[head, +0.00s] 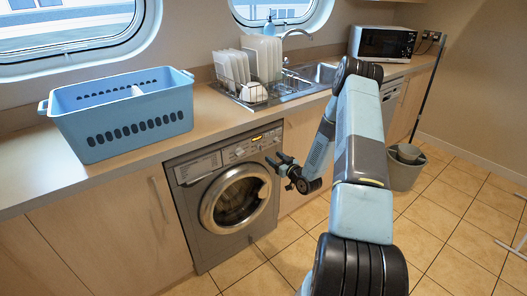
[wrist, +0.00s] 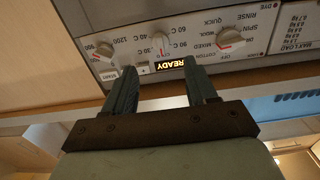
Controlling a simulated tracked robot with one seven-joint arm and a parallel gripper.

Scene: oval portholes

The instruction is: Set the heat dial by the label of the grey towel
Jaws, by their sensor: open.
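The washing machine (head: 190,222) stands under the counter, its control panel upright and facing out. In the wrist view the panel is upside down. The heat dial (wrist: 159,44), a pale knob with temperature marks around it, sits in the middle, with a lit READY display (wrist: 178,64) beside it. The dial's red mark seems to point down in that view, near a "0" mark. My gripper (wrist: 161,75) is open and empty, its fingers below the heat dial in the picture, apart from it. I see no grey towel or label.
Other knobs flank the heat dial: a spin knob (wrist: 104,50) and a programme knob (wrist: 229,37). A blue basket (head: 125,118) with something white inside stands on the counter (head: 30,165). A dish rack (head: 235,95) and sink are beyond. Floor before the machine is clear.

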